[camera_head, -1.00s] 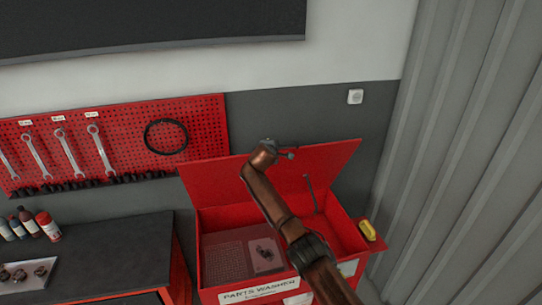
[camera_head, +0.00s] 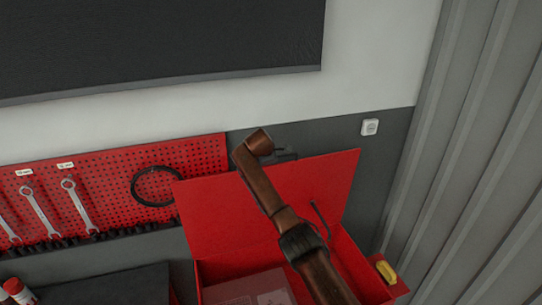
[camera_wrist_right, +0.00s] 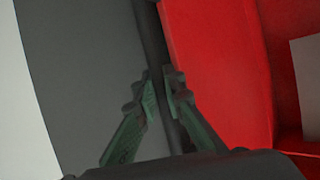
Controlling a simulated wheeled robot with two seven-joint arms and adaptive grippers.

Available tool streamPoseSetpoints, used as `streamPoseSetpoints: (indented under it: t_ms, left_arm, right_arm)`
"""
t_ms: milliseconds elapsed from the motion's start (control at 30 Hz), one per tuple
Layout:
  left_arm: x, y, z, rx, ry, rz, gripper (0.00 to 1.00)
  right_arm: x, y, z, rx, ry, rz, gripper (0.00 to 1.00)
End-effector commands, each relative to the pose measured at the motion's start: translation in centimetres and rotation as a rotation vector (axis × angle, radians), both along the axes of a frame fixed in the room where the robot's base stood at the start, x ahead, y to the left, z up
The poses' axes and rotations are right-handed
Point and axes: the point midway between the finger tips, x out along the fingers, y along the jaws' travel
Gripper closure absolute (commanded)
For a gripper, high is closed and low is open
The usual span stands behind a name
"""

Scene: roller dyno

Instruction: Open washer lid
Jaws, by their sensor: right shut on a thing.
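The red parts washer (camera_head: 212,292) stands at the bottom middle of the head view, with its lid (camera_head: 235,212) raised and leaning up toward the wall. Part of the tub opening shows below it. My right arm reaches up across the lid. My right gripper (camera_head: 287,153) is at the lid's top edge, small and partly hidden by my wrist. In the right wrist view its fingers (camera_wrist_right: 168,76) are shut on a dark bar (camera_wrist_right: 153,40) beside the red lid (camera_wrist_right: 215,70). My left gripper is not in view.
A red pegboard (camera_head: 110,190) with wrenches and a black hose loop hangs on the wall at left. A dark bench top (camera_head: 95,287) is at lower left. A corrugated grey wall (camera_head: 470,150) closes the right. A yellow item (camera_head: 386,271) sits on a red side shelf.

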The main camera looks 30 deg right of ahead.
Motion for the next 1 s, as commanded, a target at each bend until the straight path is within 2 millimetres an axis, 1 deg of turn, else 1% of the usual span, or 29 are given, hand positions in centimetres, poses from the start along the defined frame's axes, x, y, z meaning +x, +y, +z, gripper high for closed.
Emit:
streamPoseSetpoints:
  t_ms: [33,167,467,500,767,933,1000]
  left_arm:
    - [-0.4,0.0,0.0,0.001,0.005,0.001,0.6]
    - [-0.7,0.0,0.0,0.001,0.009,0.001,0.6]
    - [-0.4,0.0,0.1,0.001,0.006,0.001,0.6]
    - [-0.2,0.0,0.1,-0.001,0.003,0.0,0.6]
    - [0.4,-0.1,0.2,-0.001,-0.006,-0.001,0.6]
    - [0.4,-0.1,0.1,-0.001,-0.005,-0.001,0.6]
    - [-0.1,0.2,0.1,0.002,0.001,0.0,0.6]
  right_arm:
    - [0.6,0.1,1.2,-0.007,-0.029,0.014,1.0]
    - [0.7,0.3,1.6,-0.008,-0.028,0.017,1.0]
    - [0.7,0.3,2.1,-0.014,-0.034,0.017,1.0]
    - [0.7,0.2,2.1,-0.015,-0.034,0.016,0.91]
    - [0.5,-0.1,2.1,-0.012,-0.033,0.012,0.73]
    - [0.5,0.0,1.9,-0.011,-0.031,0.012,0.73]
    - [0.5,0.1,1.9,-0.01,-0.032,0.013,0.73]
